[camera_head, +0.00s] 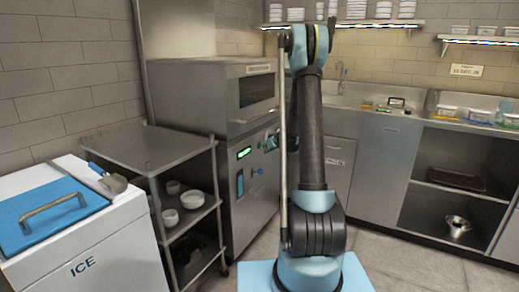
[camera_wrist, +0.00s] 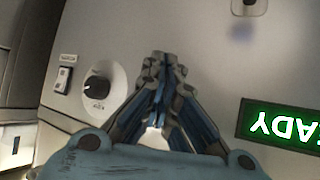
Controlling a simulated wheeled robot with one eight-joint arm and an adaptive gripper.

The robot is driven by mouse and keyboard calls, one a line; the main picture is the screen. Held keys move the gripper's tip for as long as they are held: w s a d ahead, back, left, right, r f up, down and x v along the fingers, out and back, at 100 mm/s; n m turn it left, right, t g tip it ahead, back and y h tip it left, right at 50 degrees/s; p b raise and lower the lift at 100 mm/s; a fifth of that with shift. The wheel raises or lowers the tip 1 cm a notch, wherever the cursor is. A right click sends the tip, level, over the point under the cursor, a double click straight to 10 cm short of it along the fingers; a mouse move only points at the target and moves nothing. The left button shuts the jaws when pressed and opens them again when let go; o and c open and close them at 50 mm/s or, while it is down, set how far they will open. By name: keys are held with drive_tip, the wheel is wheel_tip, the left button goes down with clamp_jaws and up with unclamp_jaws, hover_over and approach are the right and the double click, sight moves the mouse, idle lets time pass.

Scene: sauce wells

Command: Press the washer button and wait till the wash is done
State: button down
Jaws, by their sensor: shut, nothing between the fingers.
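The washer (camera_head: 247,205) is a steel machine with a hood above a front panel. Its green display (camera_head: 243,153) is lit; in the wrist view the display (camera_wrist: 284,126) is upside down, partly cut off, and shows letters reading "ADY". A small blue round button (camera_head: 261,171) sits low on the panel. In the wrist view a pale fitting (camera_wrist: 248,5) is cut off by the top edge, with a bluish patch below it. My gripper (camera_wrist: 163,62) is shut and empty in front of the panel, between a black knob and the display. Contact with the panel cannot be told.
The black knob (camera_wrist: 97,88) and a small white switch (camera_wrist: 63,78) lie left of my gripper in the wrist view. A steel shelf cart (camera_head: 150,148) stands left of the washer, beside a white ice bin (camera_head: 110,245). A steel counter (camera_head: 375,120) lines the back.

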drive_tip(key=shift+a, duration=0.15)
drive_tip(key=shift+w+a, duration=0.15)
drive_tip(key=shift+a, duration=0.05)
drive_tip(key=shift+w+a, duration=0.25)
drive_tip(key=shift+a, duration=0.1)
idle(1.0)
idle(0.3)
drive_tip(key=shift+s+d, duration=0.55)
drive_tip(key=shift+d, duration=0.15)
drive_tip(key=s+d, duration=0.1)
drive_tip(key=d, duration=0.1)
drive_tip(key=s+d, duration=0.2)
idle(0.5)
drive_tip(key=shift+r, duration=0.1)
idle(0.4)
